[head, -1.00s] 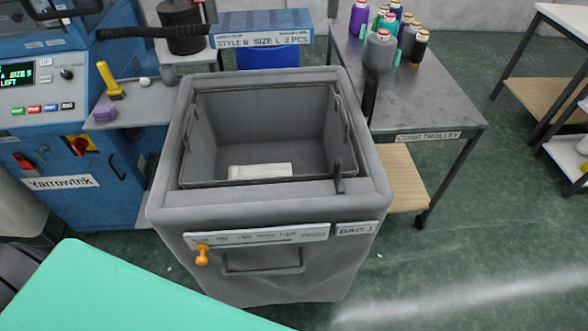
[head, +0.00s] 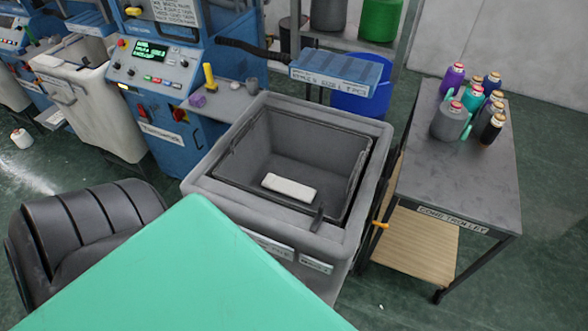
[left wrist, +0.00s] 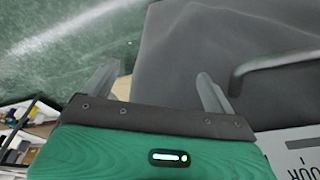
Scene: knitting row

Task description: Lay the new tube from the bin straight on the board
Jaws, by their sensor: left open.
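In the head view a grey bin (head: 225,185) with a dark inner liner stands in the middle. A white folded tube (head: 289,188) lies flat on its floor. My left gripper (left wrist: 150,85) shows only in the left wrist view. Its two pale fingers are apart with nothing between them. The grey side of what looks like the bin (left wrist: 215,40), with a bar handle, is beyond the fingers, and I cannot tell how near. Neither gripper shows in the head view. I cannot make out the board.
A large green surface (head: 190,275) fills the lower front of the head view. A cone trolley (head: 475,185) with several yarn cones stands right. A blue machine (head: 165,85) stands behind left, a black chair (head: 85,235) at left. A blue labelled box (head: 340,75) sits behind the bin.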

